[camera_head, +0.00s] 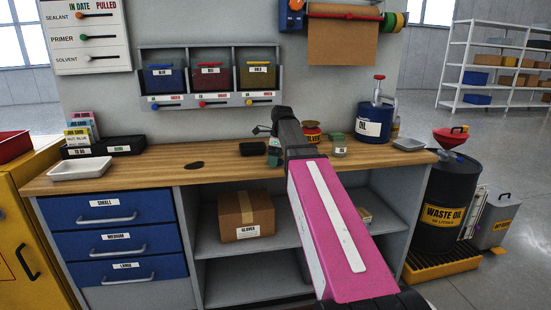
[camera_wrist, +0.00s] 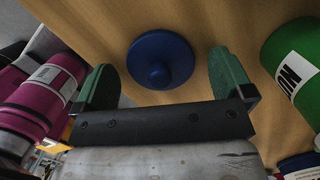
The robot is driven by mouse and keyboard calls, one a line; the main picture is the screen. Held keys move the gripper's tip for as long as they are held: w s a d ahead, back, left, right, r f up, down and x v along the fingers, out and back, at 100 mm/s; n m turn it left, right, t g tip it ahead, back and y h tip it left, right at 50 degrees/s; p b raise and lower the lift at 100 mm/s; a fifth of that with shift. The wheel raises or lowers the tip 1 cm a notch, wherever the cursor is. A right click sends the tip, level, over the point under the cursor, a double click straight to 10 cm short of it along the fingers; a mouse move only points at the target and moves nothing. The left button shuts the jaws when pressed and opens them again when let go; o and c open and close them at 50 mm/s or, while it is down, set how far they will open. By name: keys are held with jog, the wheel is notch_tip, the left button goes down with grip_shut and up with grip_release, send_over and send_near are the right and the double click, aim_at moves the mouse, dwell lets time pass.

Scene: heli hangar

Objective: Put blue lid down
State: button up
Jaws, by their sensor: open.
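The blue lid (camera_wrist: 177,50) is a round disc with a knob in its middle. In the wrist view it lies on the wooden bench top (camera_wrist: 100,25), knob towards the camera. My gripper (camera_wrist: 162,62) is open, its green fingers to either side of the lid with gaps between; nothing is held. In the head view my gripper (camera_head: 273,147) is over the bench top, partly hidden by my arm, and I cannot make out the lid there.
A green can (camera_wrist: 295,60) stands to the right in the wrist view. On the bench, a black tray (camera_head: 253,149), a red-and-yellow container (camera_head: 311,131), a small jar (camera_head: 338,146) and a blue oil can (camera_head: 373,124) are close by. The bench's left part is clearer.

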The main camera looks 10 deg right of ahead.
aim_at(280, 161)
notch_tip(280, 161, up, 12)
jog(key=d, duration=0.1)
jog(key=shift+s+d, duration=0.35)
